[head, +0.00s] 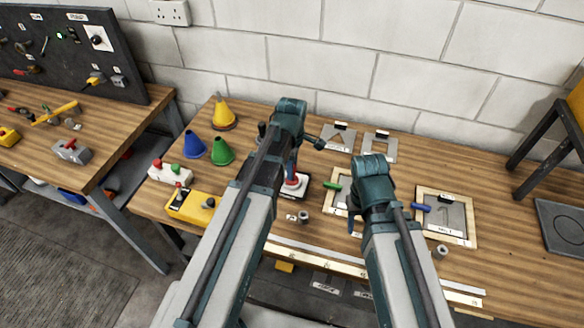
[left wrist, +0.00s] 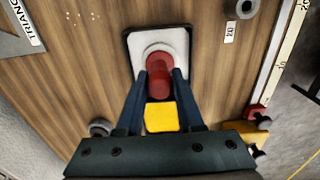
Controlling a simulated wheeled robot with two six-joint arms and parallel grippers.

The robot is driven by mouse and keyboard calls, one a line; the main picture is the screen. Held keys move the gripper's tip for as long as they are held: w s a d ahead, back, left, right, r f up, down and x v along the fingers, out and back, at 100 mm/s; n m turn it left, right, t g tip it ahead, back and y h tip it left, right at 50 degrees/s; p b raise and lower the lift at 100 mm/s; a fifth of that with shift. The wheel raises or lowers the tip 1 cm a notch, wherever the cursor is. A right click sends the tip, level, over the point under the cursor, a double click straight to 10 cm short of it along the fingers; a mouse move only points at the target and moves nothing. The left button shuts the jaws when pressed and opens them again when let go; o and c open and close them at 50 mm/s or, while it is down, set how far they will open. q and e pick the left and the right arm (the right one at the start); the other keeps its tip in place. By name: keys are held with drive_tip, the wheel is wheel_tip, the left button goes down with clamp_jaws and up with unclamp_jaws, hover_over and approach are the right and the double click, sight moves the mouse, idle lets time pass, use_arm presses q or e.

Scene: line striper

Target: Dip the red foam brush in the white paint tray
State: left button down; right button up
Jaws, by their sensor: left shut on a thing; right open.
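My left gripper (head: 291,165) points down and is shut on the red foam brush (left wrist: 158,78), seen between its fingers in the left wrist view. The white paint tray (left wrist: 178,42) has a dark rim and a pale round patch around the brush's far end. In the head view the red brush end (head: 291,181) is over the tray (head: 303,188); I cannot tell whether it touches the paint. A yellow block (left wrist: 160,117) shows nearer the camera between the fingers. My right gripper (head: 354,210) is open near the framed stencils, largely hidden by its arm.
Yellow (head: 223,113), blue (head: 194,145) and green (head: 222,151) cones stand at the left of the bench, with a yellow box (head: 195,205) in front. Stencil plates (head: 338,136) lie at the back. A framed panel (head: 446,216) with a blue handle (head: 421,207) lies right.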

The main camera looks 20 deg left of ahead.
use_arm(q)
wheel_tip(320, 180, up, 5)
drive_tip(key=p, duration=0.4)
drive_tip(key=shift+f+p, duration=0.2)
drive_tip(key=shift+p, duration=0.1)
use_arm(e)
wheel_tip(320, 180, up, 4)
drive_tip(key=shift+r, duration=0.25)
use_arm(q)
drive_tip(key=shift+f, duration=0.2)
use_arm(e)
drive_tip(key=shift+f, duration=0.15)
